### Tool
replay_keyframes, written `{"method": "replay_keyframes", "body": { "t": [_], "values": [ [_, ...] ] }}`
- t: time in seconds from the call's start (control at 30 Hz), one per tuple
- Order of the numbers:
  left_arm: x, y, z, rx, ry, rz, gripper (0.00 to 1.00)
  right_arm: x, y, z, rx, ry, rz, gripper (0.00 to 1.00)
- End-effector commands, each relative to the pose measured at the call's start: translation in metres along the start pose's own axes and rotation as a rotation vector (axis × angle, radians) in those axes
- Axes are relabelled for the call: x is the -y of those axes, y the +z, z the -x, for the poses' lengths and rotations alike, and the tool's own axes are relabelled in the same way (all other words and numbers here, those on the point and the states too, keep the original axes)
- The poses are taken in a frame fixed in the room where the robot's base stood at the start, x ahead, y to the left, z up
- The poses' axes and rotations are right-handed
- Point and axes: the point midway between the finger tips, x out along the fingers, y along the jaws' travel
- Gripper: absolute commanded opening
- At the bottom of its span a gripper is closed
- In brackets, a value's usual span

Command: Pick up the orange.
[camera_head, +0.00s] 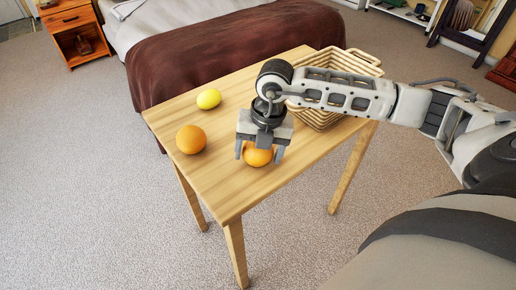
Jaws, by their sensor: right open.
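My right gripper (259,154) is over the wooden table, pointing down with its fingers apart. One orange-coloured round fruit (258,158) is between and below its fingers, near the table's front edge, with its top hidden by the gripper. I cannot tell whether the fingers touch it. A second, larger-looking orange-coloured fruit (191,139) sits apart on the left part of the table. I cannot tell for certain which one is the orange. My left gripper is not in view.
A yellow lemon-like fruit (208,99) lies on the table (225,180) behind the left fruit. A wicker basket (340,62) stands at the back right, partly behind my right arm. A bed with a dark red cover (215,55) is behind the table.

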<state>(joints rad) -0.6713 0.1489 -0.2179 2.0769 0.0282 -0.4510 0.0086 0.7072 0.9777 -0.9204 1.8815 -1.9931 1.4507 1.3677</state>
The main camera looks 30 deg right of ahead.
Motion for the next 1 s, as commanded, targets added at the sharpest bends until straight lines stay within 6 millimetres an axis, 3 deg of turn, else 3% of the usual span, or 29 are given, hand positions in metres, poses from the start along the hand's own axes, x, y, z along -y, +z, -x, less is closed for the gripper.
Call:
{"method": "replay_keyframes", "body": {
  "t": [0.33,0.47,0.8,1.0],
  "values": [
    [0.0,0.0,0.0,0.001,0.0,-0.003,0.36,0.0,0.0,-0.009,0.001,0.0,0.001,0.69],
    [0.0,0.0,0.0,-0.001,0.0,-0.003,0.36,0.0,0.0,-0.009,0.001,0.0,0.001,0.33],
    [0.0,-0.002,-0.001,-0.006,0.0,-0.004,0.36,-0.001,0.0,-0.006,0.002,0.002,0.001,0.33],
    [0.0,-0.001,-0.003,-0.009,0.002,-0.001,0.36,-0.003,0.001,0.009,0.005,0.004,0.002,0.33]
  ]
}}
